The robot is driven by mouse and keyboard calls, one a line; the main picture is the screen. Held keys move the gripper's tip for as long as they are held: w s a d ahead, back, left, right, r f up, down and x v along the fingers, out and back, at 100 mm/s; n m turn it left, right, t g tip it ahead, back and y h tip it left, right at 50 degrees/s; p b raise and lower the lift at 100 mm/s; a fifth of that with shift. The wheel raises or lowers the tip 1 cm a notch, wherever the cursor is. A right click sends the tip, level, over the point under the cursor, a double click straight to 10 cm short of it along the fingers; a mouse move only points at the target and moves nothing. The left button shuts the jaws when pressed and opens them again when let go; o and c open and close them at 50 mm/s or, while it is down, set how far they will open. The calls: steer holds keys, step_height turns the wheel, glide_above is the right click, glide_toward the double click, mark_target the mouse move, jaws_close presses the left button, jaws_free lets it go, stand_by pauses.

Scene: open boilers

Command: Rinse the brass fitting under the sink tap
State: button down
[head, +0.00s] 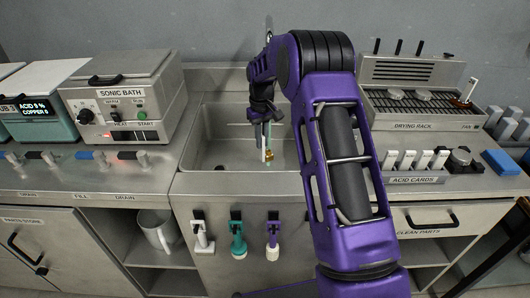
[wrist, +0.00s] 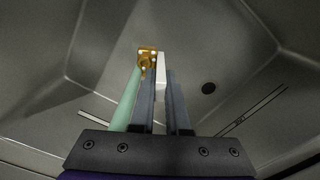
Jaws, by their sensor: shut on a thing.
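The brass fitting (wrist: 147,57) is small and golden, just past the fingertips in the wrist view. In the head view the fitting (head: 269,155) is low inside the sink basin (head: 215,150). My gripper (head: 264,138) points down into the basin. In the wrist view my gripper (wrist: 162,75) is shut on a white strip (wrist: 160,68) that reaches to the fitting. A pale green column (wrist: 126,100), perhaps tap water, runs up to the fitting; whether it touches is unclear. The tap (head: 268,32) is mostly hidden behind my arm.
The sonic bath (head: 125,95) stands left of the sink. The drying rack (head: 422,105) and upright acid cards (head: 408,160) are on the right. Several tools, including a teal one (head: 237,235), hang on the sink front. A drain hole (wrist: 208,88) shows in the basin floor.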

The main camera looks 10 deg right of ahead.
steer(key=shift+s, duration=0.1)
stand_by(0.3)
steer(key=shift+s+a+b, duration=0.75)
steer(key=shift+s+b, duration=0.2)
steer(key=shift+s, duration=2.6)
step_height(320, 180, up, 12)
steer(key=p, duration=0.8)
